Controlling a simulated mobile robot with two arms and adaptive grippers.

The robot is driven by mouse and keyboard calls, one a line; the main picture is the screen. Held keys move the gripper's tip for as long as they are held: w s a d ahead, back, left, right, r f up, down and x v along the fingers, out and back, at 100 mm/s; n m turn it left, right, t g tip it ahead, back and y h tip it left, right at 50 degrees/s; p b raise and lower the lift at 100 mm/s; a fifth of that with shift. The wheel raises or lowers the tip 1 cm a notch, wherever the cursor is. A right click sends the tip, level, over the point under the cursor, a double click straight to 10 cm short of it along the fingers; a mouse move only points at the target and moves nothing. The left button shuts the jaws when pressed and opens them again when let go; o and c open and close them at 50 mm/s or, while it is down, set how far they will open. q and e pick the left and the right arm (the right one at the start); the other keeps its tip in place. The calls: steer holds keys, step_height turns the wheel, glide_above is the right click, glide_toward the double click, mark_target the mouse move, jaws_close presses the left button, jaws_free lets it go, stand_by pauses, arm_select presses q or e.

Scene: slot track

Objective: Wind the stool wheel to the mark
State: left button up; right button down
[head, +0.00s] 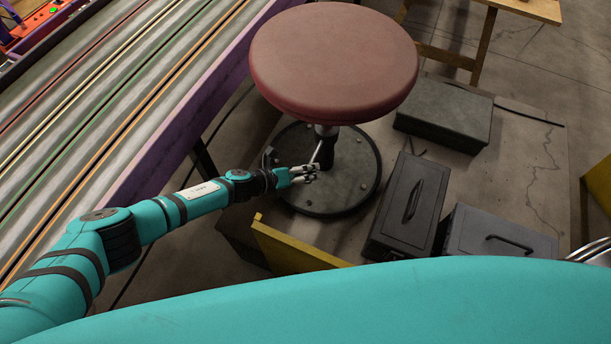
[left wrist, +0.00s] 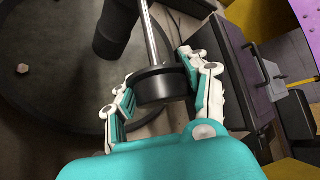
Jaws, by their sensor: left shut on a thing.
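The stool has a round dark red seat (head: 335,55) on a short dark column (head: 328,152) above a round black base plate (head: 350,190). A thin metal rod (head: 316,153) slants beside the column. In the left wrist view the rod (left wrist: 151,35) ends in a dark round knob (left wrist: 160,90). My left gripper (head: 304,174) is shut on this knob, low over the base plate, with one finger on each side. The seat hides the rod's upper end in the head view. I cannot make out a mark. My right gripper is not in view.
Dark metal cases (head: 408,205) with handles stand right of the base, and a dark box (head: 445,112) lies behind them. A yellow board (head: 295,243) is in front. The slot track (head: 110,100) with its purple edge fills the left. A wooden table (head: 475,45) is at the back.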

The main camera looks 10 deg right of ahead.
arm_select(q)
steer(key=shift+h, duration=0.3)
steer(key=o, duration=1.2)
steer(key=v, duration=1.2)
steer(key=shift+w+r, duration=0.1)
